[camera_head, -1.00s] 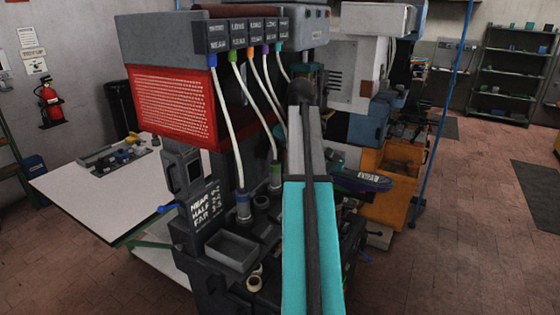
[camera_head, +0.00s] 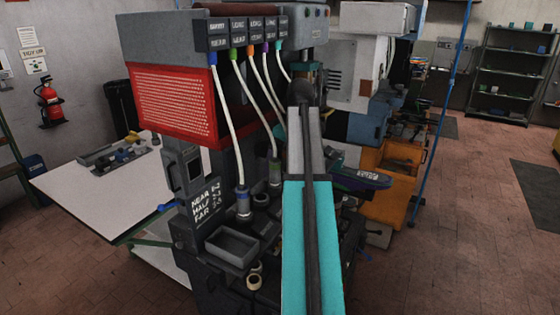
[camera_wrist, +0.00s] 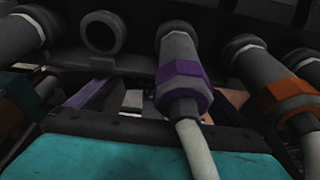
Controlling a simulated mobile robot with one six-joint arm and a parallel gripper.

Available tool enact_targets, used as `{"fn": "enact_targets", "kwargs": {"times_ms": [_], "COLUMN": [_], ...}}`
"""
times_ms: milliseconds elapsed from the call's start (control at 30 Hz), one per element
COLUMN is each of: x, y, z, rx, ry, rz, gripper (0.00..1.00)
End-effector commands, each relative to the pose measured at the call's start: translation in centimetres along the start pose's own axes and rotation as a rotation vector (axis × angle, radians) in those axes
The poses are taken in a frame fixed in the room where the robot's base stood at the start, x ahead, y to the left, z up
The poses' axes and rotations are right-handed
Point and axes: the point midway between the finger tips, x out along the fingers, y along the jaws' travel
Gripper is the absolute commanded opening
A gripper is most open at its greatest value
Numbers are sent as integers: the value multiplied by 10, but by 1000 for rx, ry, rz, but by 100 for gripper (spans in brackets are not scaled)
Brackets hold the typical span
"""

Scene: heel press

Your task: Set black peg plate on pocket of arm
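I cannot make out the black peg plate for certain in either view. A dark, purple-edged arm-like piece with a white label (camera_head: 362,179) sticks out to the right of my own teal arm in the head view. I cannot tell whether it is the arm with the pocket. In the wrist view a purple bar (camera_wrist: 92,96) shows at left behind a dark edge. A teal block with a black strip fills the bottom of the wrist view; I cannot tell if it belongs to my gripper. My fingertips cannot be made out, and my arm hides the area behind it.
The press with its red guard (camera_head: 172,105) and hanging white hoses stands close in front. A grey tray (camera_head: 232,246) sits on it. In the wrist view a purple-collared hose fitting (camera_wrist: 182,78) and an orange one (camera_wrist: 290,95) crowd close. A white table (camera_head: 85,195) stands left.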

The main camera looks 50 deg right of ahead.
Motion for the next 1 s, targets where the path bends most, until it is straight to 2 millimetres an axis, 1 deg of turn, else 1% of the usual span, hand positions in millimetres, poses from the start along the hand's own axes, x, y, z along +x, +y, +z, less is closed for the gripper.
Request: {"fn": "enact_targets", "kwargs": {"times_ms": [33, 467, 767, 1000], "x": [8, 7, -11, -38], "y": [-2, -2, 0, 1], "z": [5, 5, 0, -2], "rx": [8, 9, 6, 4], "ry": [-14, -14, -11, -6], "rz": [-14, -13, -10, -5], "gripper": [100, 100, 100, 100]}}
